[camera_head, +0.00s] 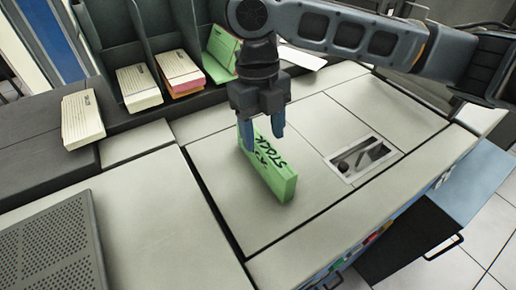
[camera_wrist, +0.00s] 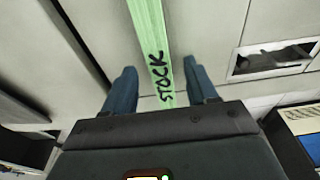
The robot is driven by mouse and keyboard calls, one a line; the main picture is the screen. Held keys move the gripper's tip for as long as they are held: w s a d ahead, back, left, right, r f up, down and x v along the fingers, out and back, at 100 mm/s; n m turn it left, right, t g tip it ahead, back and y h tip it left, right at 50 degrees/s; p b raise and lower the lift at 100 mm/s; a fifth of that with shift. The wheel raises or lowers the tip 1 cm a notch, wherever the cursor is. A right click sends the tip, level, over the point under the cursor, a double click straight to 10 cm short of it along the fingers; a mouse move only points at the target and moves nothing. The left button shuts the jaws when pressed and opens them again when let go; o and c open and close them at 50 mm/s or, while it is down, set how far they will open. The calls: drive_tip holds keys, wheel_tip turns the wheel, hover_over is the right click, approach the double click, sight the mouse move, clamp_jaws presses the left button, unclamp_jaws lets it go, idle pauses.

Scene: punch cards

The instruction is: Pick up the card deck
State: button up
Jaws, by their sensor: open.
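A green card deck (camera_head: 267,172) marked "STOCK" stands on its long edge on the pale machine top (camera_head: 215,165). My gripper (camera_head: 262,133) is above the far end of the deck, pointing down, with its blue fingers apart. In the wrist view the deck (camera_wrist: 152,45) runs between the two open fingers of my gripper (camera_wrist: 163,88), with a gap on each side. I cannot tell how far the fingertips reach down past the deck's top edge.
A dark rack at the back holds a cream deck (camera_head: 139,87), a pink-edged deck (camera_head: 179,72) and another green deck (camera_head: 220,50). A cream deck (camera_head: 82,119) lies at the left. A recessed window (camera_head: 362,158) lies right of the green deck. The surface around the deck is clear.

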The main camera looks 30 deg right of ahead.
sight(264, 157)
drive_tip(key=shift+s+f+p, duration=0.2)
drive_tip(key=shift+f+p, duration=0.2)
drive_tip(key=shift+f, duration=1.35)
drive_tip(key=shift+s+f+p, duration=0.2)
drive_tip(key=shift+f+p, duration=0.15)
drive_tip(key=shift+f, duration=1.35)
clamp_jaws()
